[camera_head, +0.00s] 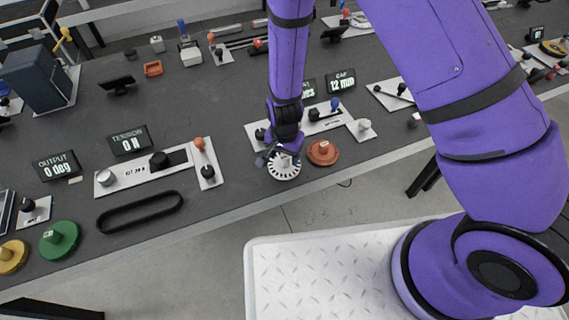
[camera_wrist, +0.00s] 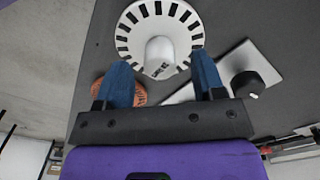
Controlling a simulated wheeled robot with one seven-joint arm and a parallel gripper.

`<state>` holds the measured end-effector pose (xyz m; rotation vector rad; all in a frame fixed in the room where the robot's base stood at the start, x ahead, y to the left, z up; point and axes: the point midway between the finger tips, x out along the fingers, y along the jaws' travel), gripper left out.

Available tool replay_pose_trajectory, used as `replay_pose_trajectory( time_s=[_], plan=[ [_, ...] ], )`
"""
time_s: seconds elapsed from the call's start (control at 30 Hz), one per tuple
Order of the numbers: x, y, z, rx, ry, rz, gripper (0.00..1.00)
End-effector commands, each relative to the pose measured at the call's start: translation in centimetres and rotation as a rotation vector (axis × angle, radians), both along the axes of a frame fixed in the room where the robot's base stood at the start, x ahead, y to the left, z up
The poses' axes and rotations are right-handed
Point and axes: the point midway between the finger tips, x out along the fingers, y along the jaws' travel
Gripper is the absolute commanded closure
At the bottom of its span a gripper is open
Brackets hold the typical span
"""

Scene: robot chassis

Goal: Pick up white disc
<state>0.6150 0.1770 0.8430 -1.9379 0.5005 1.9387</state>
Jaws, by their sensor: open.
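The white disc (camera_head: 284,168) lies on the dark bench top near its front edge. It has dark slots around its rim and a raised white hub in the middle. In the wrist view the white disc (camera_wrist: 159,15) is ahead of my gripper (camera_wrist: 160,62). The two blue fingers are apart, with the near part of the disc and its hub between or just beyond their tips. In the head view my gripper (camera_head: 278,158) is right over the disc and partly hides it. I cannot tell whether the fingers touch the disc.
An orange-red disc (camera_head: 323,152) lies close to the right of the white disc. A white plate with a black knob (camera_wrist: 248,84) is close on the other side. A black belt loop (camera_head: 140,212) and a green disc (camera_head: 60,239) lie further left.

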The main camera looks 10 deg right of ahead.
Motion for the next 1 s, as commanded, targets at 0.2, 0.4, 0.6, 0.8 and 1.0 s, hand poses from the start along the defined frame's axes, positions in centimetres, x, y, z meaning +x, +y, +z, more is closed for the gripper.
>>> replay_pose_trajectory(
  time_s=[0.2,0.4,0.6,0.8,1.0],
  plan=[
    [0.0,0.0,-1.9,0.000,0.001,0.000,0.37],
    [0.0,0.0,-2.0,0.001,0.000,0.000,0.37],
    [0.0,0.0,-1.9,0.001,0.000,0.000,0.69],
    [0.0,0.0,-1.9,0.001,0.000,0.000,0.92],
    [0.0,0.0,-1.9,0.001,0.000,0.000,0.92]
  ],
)
